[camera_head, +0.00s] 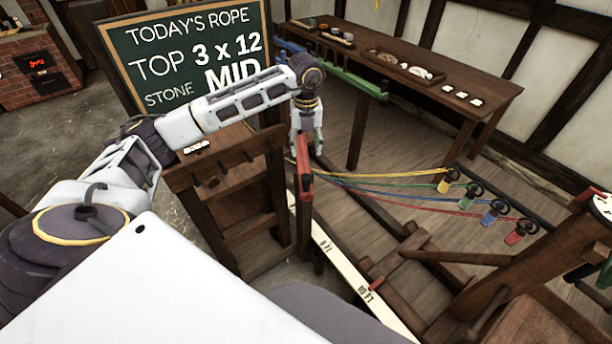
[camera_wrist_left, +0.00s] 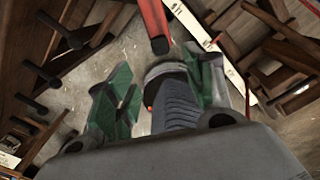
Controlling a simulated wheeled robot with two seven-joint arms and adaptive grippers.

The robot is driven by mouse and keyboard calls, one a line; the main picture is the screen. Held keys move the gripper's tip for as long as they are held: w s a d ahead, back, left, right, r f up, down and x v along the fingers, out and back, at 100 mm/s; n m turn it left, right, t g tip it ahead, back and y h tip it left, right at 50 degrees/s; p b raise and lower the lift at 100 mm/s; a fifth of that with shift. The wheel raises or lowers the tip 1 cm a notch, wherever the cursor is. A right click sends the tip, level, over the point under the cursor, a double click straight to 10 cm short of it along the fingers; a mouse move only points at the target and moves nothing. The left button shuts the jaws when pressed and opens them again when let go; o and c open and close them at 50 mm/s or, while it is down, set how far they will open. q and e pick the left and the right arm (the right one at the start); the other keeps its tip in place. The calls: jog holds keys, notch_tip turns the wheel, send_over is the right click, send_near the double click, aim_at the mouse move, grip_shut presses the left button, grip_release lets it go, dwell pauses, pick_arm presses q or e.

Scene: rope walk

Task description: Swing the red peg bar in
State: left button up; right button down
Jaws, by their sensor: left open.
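The red peg bar (camera_head: 304,168) stands out at the near end of the dark wooden frame, by the coloured strands. Its end also shows at the top of the left wrist view (camera_wrist_left: 154,24).
A green bar (camera_head: 345,76) and a blue bar (camera_head: 292,47) extend near the back table (camera_head: 450,75). Yellow, green, blue and red strands run right to hooked weights (camera_head: 490,212). A wooden rack with pegs (camera_head: 225,170) and a chalkboard (camera_head: 185,50) stand left.

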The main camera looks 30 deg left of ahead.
aim_at(306, 176)
pick_arm(q)
notch_tip(306, 176, down, 12)
jog(key=shift+p, duration=1)
jog(key=shift+f, duration=0.85)
jog(key=shift+c, duration=0.2)
grip_shut()
